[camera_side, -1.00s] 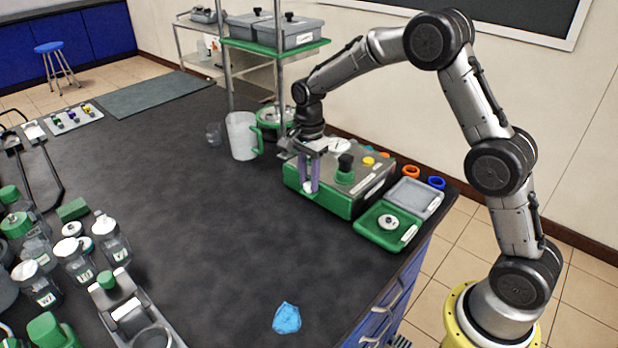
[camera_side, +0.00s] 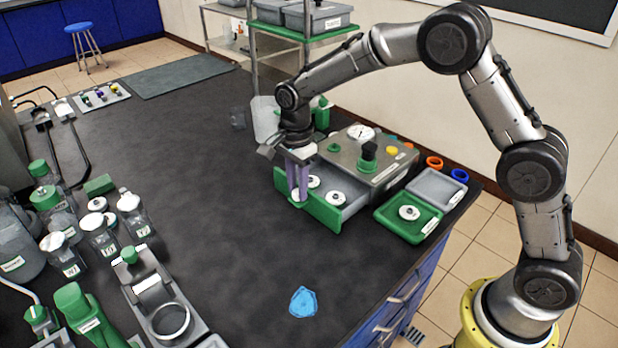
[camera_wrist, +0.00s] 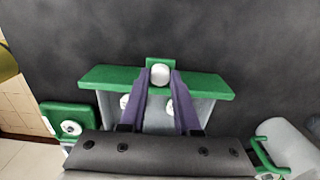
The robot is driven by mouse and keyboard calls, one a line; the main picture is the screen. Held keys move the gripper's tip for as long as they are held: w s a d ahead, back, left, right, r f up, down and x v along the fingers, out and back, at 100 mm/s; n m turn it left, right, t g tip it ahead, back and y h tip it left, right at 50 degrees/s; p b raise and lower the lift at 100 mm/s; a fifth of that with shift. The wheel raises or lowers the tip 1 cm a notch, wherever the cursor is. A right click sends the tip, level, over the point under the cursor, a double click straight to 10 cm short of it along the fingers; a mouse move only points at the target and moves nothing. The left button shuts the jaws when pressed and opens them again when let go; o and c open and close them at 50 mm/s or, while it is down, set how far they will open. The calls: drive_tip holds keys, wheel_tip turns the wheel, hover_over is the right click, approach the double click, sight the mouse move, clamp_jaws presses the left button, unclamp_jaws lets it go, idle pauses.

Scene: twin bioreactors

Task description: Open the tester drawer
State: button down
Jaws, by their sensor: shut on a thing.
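In the wrist view the green drawer front (camera_wrist: 108,76) spans the middle. My gripper (camera_side: 298,198) points down at the drawer front. Its purple fingers, seen in the wrist view (camera_wrist: 160,78), are shut on the white round drawer knob (camera_wrist: 160,73).
A green tray (camera_side: 392,222) with a white disc and a grey tray (camera_side: 437,184) lie right of the tester. A clear jug (camera_side: 265,118) stands behind my gripper. A blue crumpled piece (camera_side: 303,302) lies in front. The dark bench left of the drawer is clear.

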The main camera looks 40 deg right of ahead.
drive_tip(key=c, duration=0.6)
unclamp_jaws()
wheel_tip(320, 180, up, 14)
drive_tip(key=shift+f, duration=0.1)
drive_tip(key=shift+d, duration=0.1)
